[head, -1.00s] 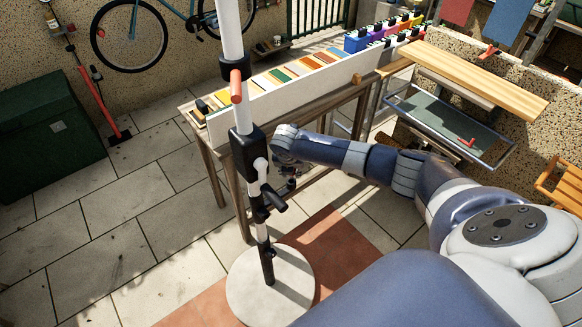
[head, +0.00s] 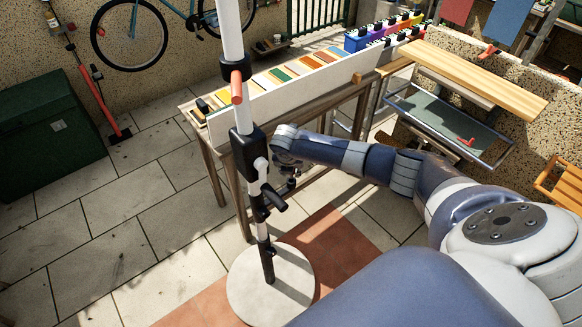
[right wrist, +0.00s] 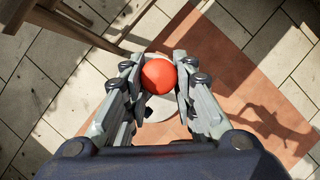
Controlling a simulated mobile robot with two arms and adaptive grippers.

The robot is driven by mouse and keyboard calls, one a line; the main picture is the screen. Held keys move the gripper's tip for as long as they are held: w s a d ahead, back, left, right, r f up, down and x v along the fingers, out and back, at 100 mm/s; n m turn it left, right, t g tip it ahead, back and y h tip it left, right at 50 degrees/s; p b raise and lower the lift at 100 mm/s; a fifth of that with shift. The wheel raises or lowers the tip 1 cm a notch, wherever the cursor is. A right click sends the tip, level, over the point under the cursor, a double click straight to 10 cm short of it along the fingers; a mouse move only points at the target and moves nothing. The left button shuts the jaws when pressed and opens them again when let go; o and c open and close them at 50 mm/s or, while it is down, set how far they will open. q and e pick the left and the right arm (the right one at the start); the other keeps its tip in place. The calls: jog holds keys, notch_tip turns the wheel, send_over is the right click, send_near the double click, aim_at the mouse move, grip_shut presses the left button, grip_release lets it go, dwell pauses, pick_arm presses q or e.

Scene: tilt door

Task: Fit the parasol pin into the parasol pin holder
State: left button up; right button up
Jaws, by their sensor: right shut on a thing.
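The white parasol pole (head: 229,30) stands upright on a round pale base (head: 290,285). It carries a red handle (head: 236,87), a black housing (head: 247,152) and a black knob lower down (head: 276,200). My right gripper (head: 290,183) is just right of the pole's lower part, below the housing. In the right wrist view my right gripper (right wrist: 159,80) is shut on a round red-orange knob, which I take as the head of the parasol pin (right wrist: 159,75). The pin's shaft is hidden under the knob. I cannot tell which pole part is the holder. My left gripper is not in view.
A wooden table (head: 215,160) with coloured samples stands behind the pole. A wheeled grey tray cart (head: 440,120) is at the right. A dark green box (head: 45,130) is at the left. The paved floor at the left front is clear.

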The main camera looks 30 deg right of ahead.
jog(key=shift+p, duration=0.3)
jog(key=shift+f+b, duration=1.25)
jog(key=shift+f, duration=0.75)
jog(key=o, duration=1.1)
jog(key=shift+o, duration=0.2)
jog(key=shift+r, duration=0.1)
jog(key=shift+r, duration=0.1)
notch_tip(320, 180, up, 10)
jog(key=shift+f, duration=0.1)
jog(key=shift+s+f, duration=0.1)
